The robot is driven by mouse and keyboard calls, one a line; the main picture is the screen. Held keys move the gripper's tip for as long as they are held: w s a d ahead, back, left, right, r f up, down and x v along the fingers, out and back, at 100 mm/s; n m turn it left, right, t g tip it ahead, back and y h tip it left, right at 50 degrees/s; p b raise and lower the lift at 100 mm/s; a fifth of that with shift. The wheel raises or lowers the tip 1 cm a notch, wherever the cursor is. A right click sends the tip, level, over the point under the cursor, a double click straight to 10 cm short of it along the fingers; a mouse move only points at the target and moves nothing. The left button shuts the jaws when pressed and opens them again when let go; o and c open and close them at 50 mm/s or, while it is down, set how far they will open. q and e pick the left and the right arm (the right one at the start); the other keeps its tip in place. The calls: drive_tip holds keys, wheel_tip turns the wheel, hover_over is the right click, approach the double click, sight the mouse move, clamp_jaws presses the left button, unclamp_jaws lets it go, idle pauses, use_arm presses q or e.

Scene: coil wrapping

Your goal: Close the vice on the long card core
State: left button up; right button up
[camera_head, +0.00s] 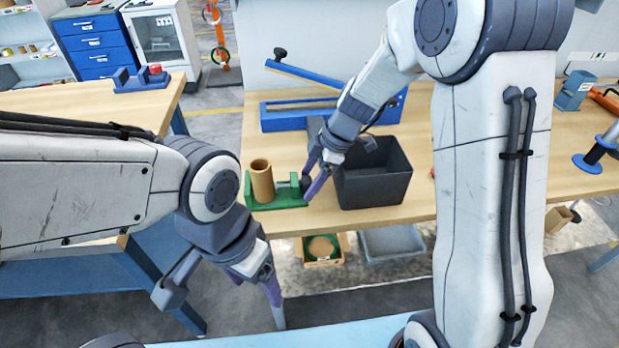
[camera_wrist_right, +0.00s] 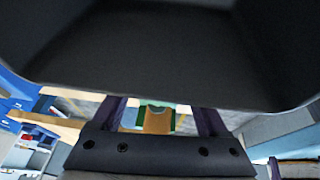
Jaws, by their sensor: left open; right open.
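The long card core (camera_head: 262,182) is a tan tube standing upright in the green vice (camera_head: 279,203) near the table's front edge. A dark round knob sits at the vice's right end. My right gripper (camera_head: 308,186) is open beside that knob, its purple fingers pointing down-left; whether they touch it I cannot tell. In the right wrist view the card core (camera_wrist_right: 158,120) and part of the green vice (camera_wrist_right: 180,122) show between the fingers. My left gripper (camera_head: 272,290) is open and empty, low in front of the table, away from the vice.
A black bin (camera_head: 373,192) stands close to the right of my right gripper; its wall fills the top of the right wrist view. A blue tool with a long bar (camera_head: 300,115) lies behind. Small boxes (camera_head: 322,250) sit below the table edge.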

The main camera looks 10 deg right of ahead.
clamp_jaws()
drive_tip(key=g+p, duration=0.1)
drive_tip(key=p, duration=0.1)
drive_tip(key=g+p, duration=0.1)
drive_tip(key=shift+w+r+m+g+p, duration=0.2)
drive_tip(key=shift+w+m+g+p, duration=0.1)
drive_tip(key=shift+p, duration=0.1)
drive_tip(key=shift+f+g+p, duration=0.2)
drive_tip(key=shift+g+p, duration=0.4)
drive_tip(key=shift+g, duration=0.1)
unclamp_jaws()
drive_tip(key=b+v, duration=0.1)
drive_tip(key=v, duration=0.9)
drive_tip(key=shift+d+r, duration=0.2)
